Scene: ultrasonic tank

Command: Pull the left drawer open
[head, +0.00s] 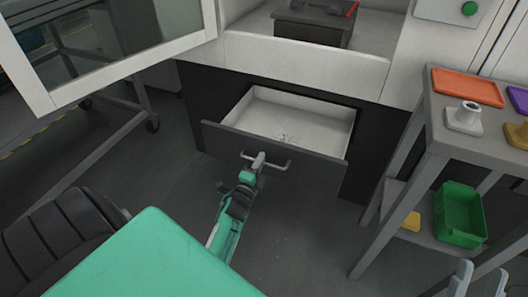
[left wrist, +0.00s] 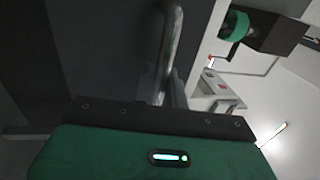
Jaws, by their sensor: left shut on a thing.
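The left drawer (head: 318,168) has a dark front and a pale interior, and it stands well out from the dark cabinet base in the head view. Its metal bar handle (head: 283,167) runs across the front, and it also shows in the left wrist view (left wrist: 172,45).
A grey shelf cart (head: 440,138) stands to the right, with an orange tray (head: 468,88) on top and a green bin (head: 460,215) below. An open glazed door (head: 125,70) hangs at the upper left. The floor before the drawer is clear beside my arm.

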